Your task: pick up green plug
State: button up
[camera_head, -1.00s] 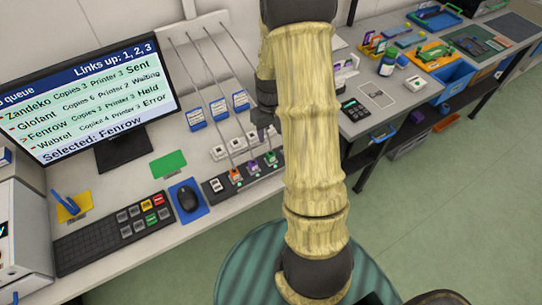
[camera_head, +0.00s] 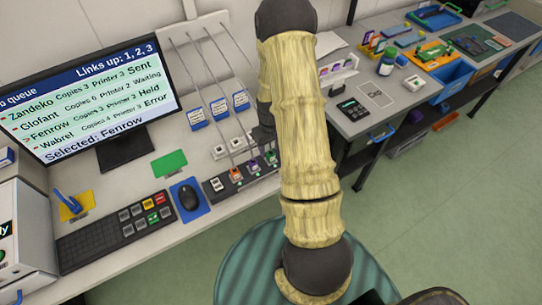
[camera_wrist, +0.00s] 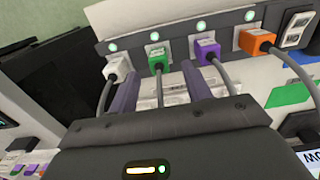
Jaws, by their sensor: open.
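The green plug (camera_wrist: 157,61) sits in a socket of the dark strip (camera_wrist: 180,45), between the white plug (camera_wrist: 117,66) and the purple plug (camera_wrist: 207,51), with the orange plug (camera_wrist: 256,41) further right. My gripper (camera_wrist: 160,80) is open. Its two fingers point toward the strip, one on each side of the green plug's line, and nothing is visibly clamped. I cannot tell whether the fingers touch it. In the head view the green plug (camera_head: 271,158) shows just below my gripper (camera_head: 263,137), which my arm partly hides.
Grey cables run from the plugs, and neighbouring plugs stand close on both sides. A mouse (camera_head: 188,197) on a blue pad, a keypad (camera_head: 115,232) and a monitor (camera_head: 90,90) stand to the left. A side bench with a calculator (camera_head: 354,109) lies to the right.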

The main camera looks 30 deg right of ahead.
aim_at(271, 153)
jog(key=shift+w+d+f+p, duration=0.1)
jog(key=shift+f+p, duration=0.25)
jog(key=shift+f, duration=0.85)
jog(key=shift+w+f+p, duration=0.1)
jog(key=shift+f+p, duration=0.2)
jog(key=shift+f, duration=0.9)
jog(key=shift+s, duration=0.1)
jog(key=c, duration=1)
